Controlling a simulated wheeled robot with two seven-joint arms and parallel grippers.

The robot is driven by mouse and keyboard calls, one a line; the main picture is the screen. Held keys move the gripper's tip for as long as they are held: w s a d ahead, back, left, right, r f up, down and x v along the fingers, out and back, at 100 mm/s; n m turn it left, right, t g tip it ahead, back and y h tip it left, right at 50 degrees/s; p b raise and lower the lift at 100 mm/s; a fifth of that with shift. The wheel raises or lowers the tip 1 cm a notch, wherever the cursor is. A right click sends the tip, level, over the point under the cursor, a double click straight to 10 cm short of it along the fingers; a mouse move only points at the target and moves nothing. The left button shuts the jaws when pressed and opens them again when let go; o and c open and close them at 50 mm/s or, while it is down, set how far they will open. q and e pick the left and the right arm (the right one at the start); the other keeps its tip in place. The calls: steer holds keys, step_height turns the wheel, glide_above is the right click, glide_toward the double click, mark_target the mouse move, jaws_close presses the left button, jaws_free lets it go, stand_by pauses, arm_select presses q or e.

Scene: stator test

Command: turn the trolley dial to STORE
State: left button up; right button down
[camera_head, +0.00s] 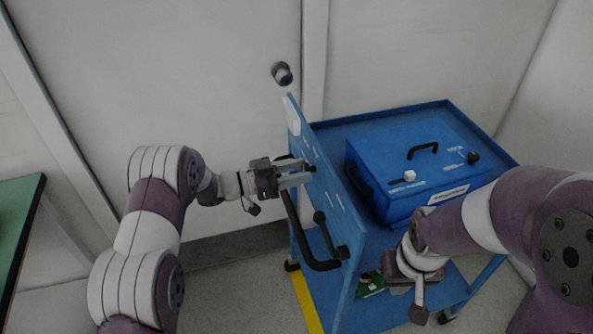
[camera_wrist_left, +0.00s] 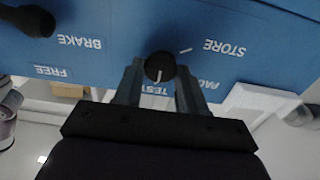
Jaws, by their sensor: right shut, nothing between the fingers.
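The trolley dial (camera_wrist_left: 160,67) is a round black knob with a white pointer line on the blue trolley's (camera_head: 340,220) upright side panel. In the left wrist view the pointer aims down toward the TEST label (camera_wrist_left: 154,90). The STORE label (camera_wrist_left: 225,47) is up and right of the dial, with a white tick beside it. My left gripper (camera_head: 306,172) has one finger on each side of the dial, very close to it; the wrist view (camera_wrist_left: 160,80) does not settle whether they press on it. My right gripper (camera_head: 418,306) is shut and empty, low in front of the trolley.
A black brake lever (camera_wrist_left: 35,20) with BRAKE and FREE labels is left of the dial. A black handle (camera_head: 312,255) projects from the panel below my left gripper. A blue box (camera_head: 400,150) with handles and knobs stands on the trolley. A green table (camera_head: 20,220) is at far left.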

arm_select(q)
steer(key=shift+r+n+p, duration=0.1)
steer(key=shift+n+p, duration=0.5)
steer(key=shift+n, duration=0.1)
steer(key=shift+n+p, duration=0.75)
steer(key=shift+n, duration=0.45)
steer(key=n+p, duration=0.1)
steer(key=n, duration=0.2)
steer(key=shift+w+n+p, duration=0.1)
steer(key=shift+n+p, duration=0.2)
steer(key=shift+n, duration=0.1)
steer(key=n+p, duration=0.1)
steer(key=n, duration=0.4)
steer(key=n+p, duration=0.1)
steer(key=n, duration=0.4)
steer(key=n+p, duration=0.1)
steer(key=n, duration=0.5)
steer(key=shift+f, duration=0.4)
steer(key=shift+n, duration=0.3)
